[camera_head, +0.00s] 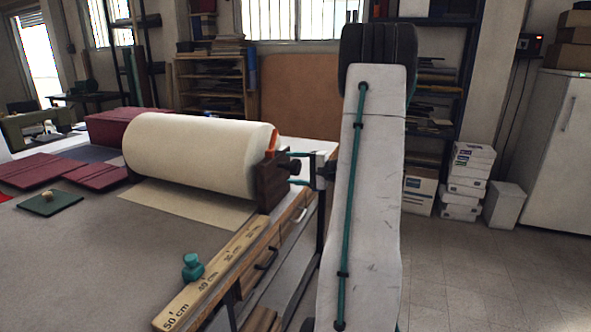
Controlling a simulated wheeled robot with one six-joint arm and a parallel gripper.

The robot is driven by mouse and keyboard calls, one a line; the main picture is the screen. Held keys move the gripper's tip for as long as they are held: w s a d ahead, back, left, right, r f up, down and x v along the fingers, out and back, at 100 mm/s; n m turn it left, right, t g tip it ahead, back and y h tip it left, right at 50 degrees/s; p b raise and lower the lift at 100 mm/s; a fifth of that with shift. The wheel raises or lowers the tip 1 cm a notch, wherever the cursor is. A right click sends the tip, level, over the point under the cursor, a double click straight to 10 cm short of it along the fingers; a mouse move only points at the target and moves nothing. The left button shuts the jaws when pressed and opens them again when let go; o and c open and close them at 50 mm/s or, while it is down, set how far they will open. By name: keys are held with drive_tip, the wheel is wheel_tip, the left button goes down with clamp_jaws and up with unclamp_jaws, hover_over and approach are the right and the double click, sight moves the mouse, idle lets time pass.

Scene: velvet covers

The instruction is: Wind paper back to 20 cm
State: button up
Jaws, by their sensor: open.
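A thick roll of cream paper (195,152) lies on the grey table, held at its right end by a dark wooden bracket (271,185). A flat sheet of paper (185,201) comes out under the roll toward the front. A wooden ruler (190,295) along the table's right edge reads 50 cm at the near end and falls toward the roll. The sheet's front edge meets it beyond the 40 cm mark; the exact reading is too small to tell. A dark knob (291,167) sticks out of the bracket. My gripper (297,168) is open with its fingers around the knob, partly hidden by my arm.
A teal weight (192,267) stands by the ruler near 40 cm. Dark red covers (38,171) and a green pad with a brass knob (48,203) lie at left. Floor at right is clear before white boxes (469,180).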

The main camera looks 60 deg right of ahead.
drive_tip(key=shift+s, duration=0.1)
drive_tip(key=v, duration=0.7)
drive_tip(key=shift+s, duration=0.3)
drive_tip(key=shift+d, duration=0.1)
drive_tip(key=s+a+f+n+g+y, duration=0.15)
drive_tip(key=a+g, duration=0.45)
drive_tip(key=a, duration=0.7)
drive_tip(key=s+a+n+g+y, duration=0.1)
drive_tip(key=a+n+g+y, duration=0.2)
drive_tip(key=a+g, duration=0.75)
drive_tip(key=s+a+r+n+h, duration=0.2)
drive_tip(key=s+a+n, duration=0.1)
drive_tip(key=a, duration=0.5)
drive_tip(key=s+a+r+n+t+h, duration=0.1)
drive_tip(key=s+a+r+n+h, duration=0.1)
drive_tip(key=a, duration=0.6)
drive_tip(key=s+a+r+n+h, duration=0.2)
drive_tip(key=s+a+n+h, duration=0.2)
drive_tip(key=a+n, duration=0.3)
drive_tip(key=shift+s+a+r, duration=0.2)
drive_tip(key=shift+s+a, duration=0.55)
drive_tip(key=shift+a, duration=0.05)
